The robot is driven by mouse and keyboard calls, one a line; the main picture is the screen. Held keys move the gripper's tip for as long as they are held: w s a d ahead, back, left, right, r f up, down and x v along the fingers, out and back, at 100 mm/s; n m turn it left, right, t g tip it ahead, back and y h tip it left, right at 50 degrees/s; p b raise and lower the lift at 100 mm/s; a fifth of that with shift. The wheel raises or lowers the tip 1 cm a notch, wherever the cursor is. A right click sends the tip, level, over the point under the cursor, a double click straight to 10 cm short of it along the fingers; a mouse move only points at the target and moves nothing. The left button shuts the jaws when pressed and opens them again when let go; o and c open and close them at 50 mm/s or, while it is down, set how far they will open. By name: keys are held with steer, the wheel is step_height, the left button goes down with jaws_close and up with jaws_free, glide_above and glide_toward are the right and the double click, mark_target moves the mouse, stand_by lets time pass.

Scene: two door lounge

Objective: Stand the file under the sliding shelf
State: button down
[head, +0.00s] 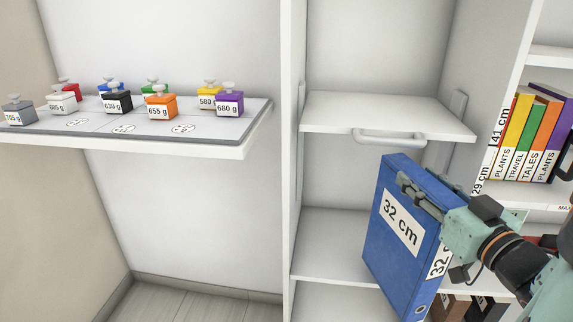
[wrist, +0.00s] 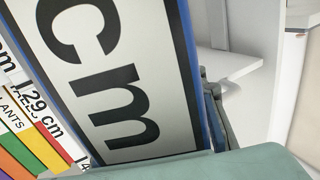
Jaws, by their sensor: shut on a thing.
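The file is a blue binder (head: 388,262) with white labels reading 32 cm. My gripper (head: 420,196) is shut on its upper edge and holds it, slightly tilted, in front of the shelf bay. In the wrist view the file's label (wrist: 115,75) fills much of the picture. The sliding shelf (head: 385,112) is a white board with a handle (head: 390,138) on its front edge. The file's top is just below and in front of that handle in the head view. A lower fixed board (head: 335,240) lies under the sliding shelf; the file hides part of it.
A side shelf (head: 205,143) at left bears several labelled weights. At right a bookcase holds coloured books (head: 530,135), with a scale strip (head: 490,150) marked 29 cm and 41 cm. A bay divider (head: 291,150) stands left of the file. The space between the sliding shelf and lower board looks empty.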

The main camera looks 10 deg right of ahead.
steer(key=w+a+f+b, duration=0.2)
steer(key=w+f+b, duration=0.1)
steer(key=w, duration=1.5)
steer(key=shift+f, duration=0.15)
steer(key=shift+f+b, duration=0.2)
steer(key=shift+b, duration=0.1)
steer(key=c, duration=1.2)
jaws_free()
steer(key=shift+s, duration=0.1)
steer(key=s, duration=0.4)
steer(key=s+d+p, duration=0.1)
steer(key=s, duration=0.3)
steer(key=s+p, duration=0.1)
steer(key=s, duration=0.3)
steer(key=shift+d+r, duration=0.1)
steer(key=shift+d, duration=0.05)
